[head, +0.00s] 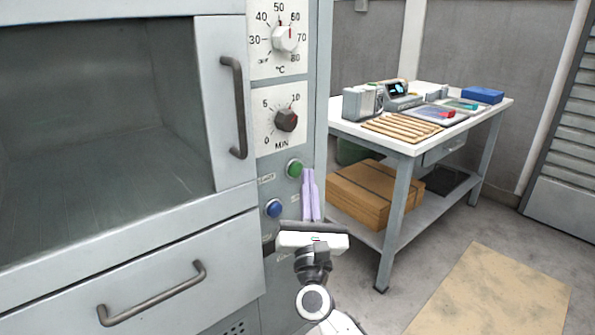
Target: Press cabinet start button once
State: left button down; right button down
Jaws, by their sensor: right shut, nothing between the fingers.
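The grey cabinet (120,260) fills the left of the head view. Its control panel has a green round button (294,168) beside a small label, and a blue round button (273,209) lower and to the left. The label print is too small to read surely. My right gripper (308,174) is shut and empty, its two lilac fingers pointing up together. In the picture its tips are just right of the green button; I cannot tell whether they touch it. My left gripper is not in view.
Above the buttons are a temperature dial (284,39) and a minute dial (286,120). A door handle (235,107) and a drawer handle (152,293) stick out from the cabinet. A workbench (404,145) with tools and a cardboard box (372,192) stands right. Floor between is clear.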

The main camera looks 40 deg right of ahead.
jog(key=shift+w, duration=0.35)
jog(key=shift+w+b, duration=0.5)
dwell(0.7)
jog(key=shift+s, duration=0.9)
jog(key=shift+s, duration=0.1)
jog(key=s, duration=0.4)
jog(key=shift+s+d, duration=0.2)
jog(key=shift+s, duration=0.2)
dwell(0.7)
